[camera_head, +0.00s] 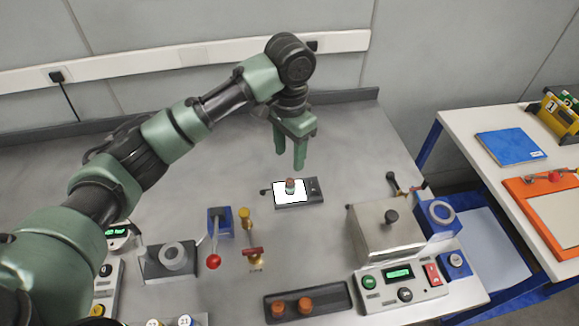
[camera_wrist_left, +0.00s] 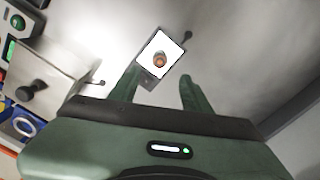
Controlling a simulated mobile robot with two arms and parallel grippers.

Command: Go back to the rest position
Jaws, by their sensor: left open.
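My left gripper (camera_head: 290,154) is open and empty, its two green fingers pointing down above the table. It hangs over the back side of a small scale-like device with a white plate (camera_head: 284,195). A small reddish-brown and pale object (camera_head: 290,185) stands on that plate. In the left wrist view, the open fingers (camera_wrist_left: 158,88) show with the white plate (camera_wrist_left: 149,48) and the small object (camera_wrist_left: 159,60) beyond them, apart from the fingers. My left arm reaches in from the left in the head view. My right gripper is not in view.
A metal box with a black knob (camera_head: 386,228), a control panel (camera_head: 402,287) and a dark holder with orange knobs (camera_head: 307,303) stand toward the front. A red-knobbed lever (camera_head: 213,260) is left of centre. A second table holds a blue folder (camera_head: 514,146). The back table area is clear.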

